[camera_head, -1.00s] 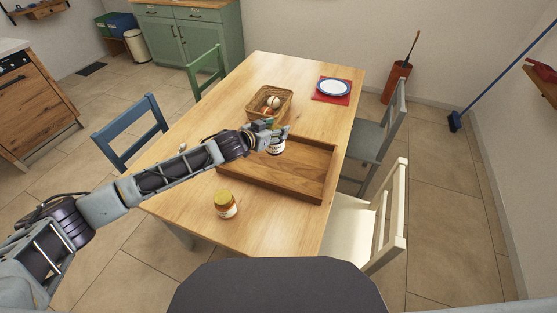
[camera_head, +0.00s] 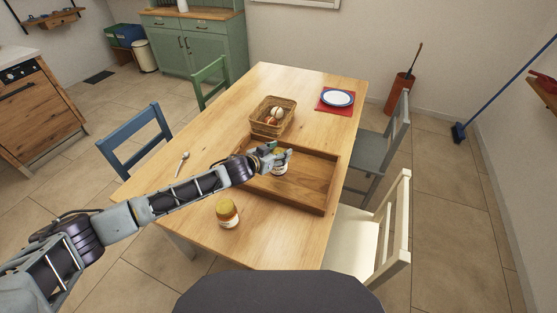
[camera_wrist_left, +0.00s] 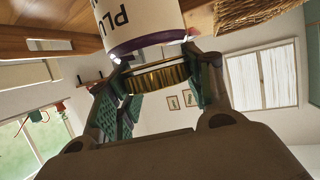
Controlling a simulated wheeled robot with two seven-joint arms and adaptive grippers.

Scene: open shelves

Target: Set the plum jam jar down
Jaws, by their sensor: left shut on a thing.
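The plum jam jar (camera_head: 280,168) has a white label and is in my left gripper (camera_head: 275,155), over the wooden tray (camera_head: 312,204). In the left wrist view the jar (camera_wrist_left: 138,22) shows the letters "PLU", upside down in the picture. Its gold lid (camera_wrist_left: 158,78) is between the two fingers of my left gripper (camera_wrist_left: 160,82), which is shut on it. The jar's base is out of that frame, and I cannot tell whether it touches the tray floor. My right gripper is not in view.
A second jar with a yellow lid (camera_head: 227,213) stands on the table (camera_head: 206,232) in front of the tray. A wicker basket (camera_head: 256,127) with round items stands behind the tray. A spoon (camera_head: 182,164) lies left. A plate (camera_head: 338,98) sits on a red mat. Chairs surround the table.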

